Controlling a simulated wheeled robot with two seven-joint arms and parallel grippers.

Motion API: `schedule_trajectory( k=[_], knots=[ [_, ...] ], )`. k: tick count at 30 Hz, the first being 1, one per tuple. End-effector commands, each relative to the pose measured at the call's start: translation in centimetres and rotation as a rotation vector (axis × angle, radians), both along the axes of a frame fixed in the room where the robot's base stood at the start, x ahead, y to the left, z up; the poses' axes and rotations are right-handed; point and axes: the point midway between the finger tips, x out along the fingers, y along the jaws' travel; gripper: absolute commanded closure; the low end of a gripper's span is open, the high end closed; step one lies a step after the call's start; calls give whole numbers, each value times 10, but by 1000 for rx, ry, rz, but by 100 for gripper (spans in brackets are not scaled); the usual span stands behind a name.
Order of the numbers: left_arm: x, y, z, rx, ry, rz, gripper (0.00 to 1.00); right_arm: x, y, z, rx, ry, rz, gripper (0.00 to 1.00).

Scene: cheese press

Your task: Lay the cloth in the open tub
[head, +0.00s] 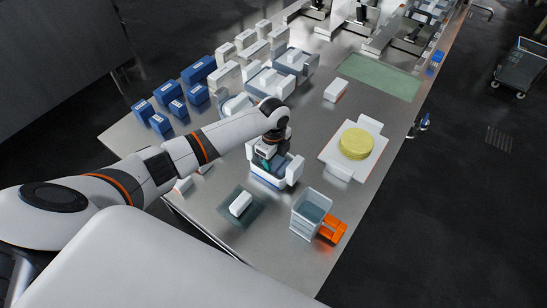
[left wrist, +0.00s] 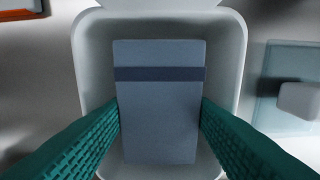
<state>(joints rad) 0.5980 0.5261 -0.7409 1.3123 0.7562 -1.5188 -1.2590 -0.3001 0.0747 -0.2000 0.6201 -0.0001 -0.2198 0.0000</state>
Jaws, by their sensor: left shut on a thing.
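The cloth (left wrist: 158,120) is a folded blue-grey rectangle with a dark stripe. My left gripper (head: 268,162) is shut on it, with the green fingers at its two long sides in the left wrist view (left wrist: 160,110). The open tub (head: 268,182) is white with rounded corners and stands on the steel table under the gripper. In the left wrist view the tub's rim (left wrist: 87,60) frames the cloth. I cannot tell whether the cloth touches the tub's floor. My right gripper is not in view.
A yellow cheese wheel (head: 356,143) sits on a white board to the right. A grey container (head: 309,210) with an orange thing (head: 332,230) and a mat (head: 232,222) bearing a white block stand nearer. Blue boxes (head: 169,93) and several white tubs stand behind and left.

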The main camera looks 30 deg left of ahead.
Motion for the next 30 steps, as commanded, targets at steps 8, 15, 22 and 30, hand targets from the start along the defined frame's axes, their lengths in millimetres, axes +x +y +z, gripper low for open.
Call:
schedule_trajectory(
  k=[8,15,22,30],
  knots=[
    [0,0,-1,0,-1,0,73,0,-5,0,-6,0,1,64],
    [0,0,-9,0,0,1,73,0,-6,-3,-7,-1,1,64],
    [0,0,-12,-1,-1,0,48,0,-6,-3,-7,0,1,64],
    [0,0,-12,0,-1,1,41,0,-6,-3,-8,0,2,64]
  ],
)
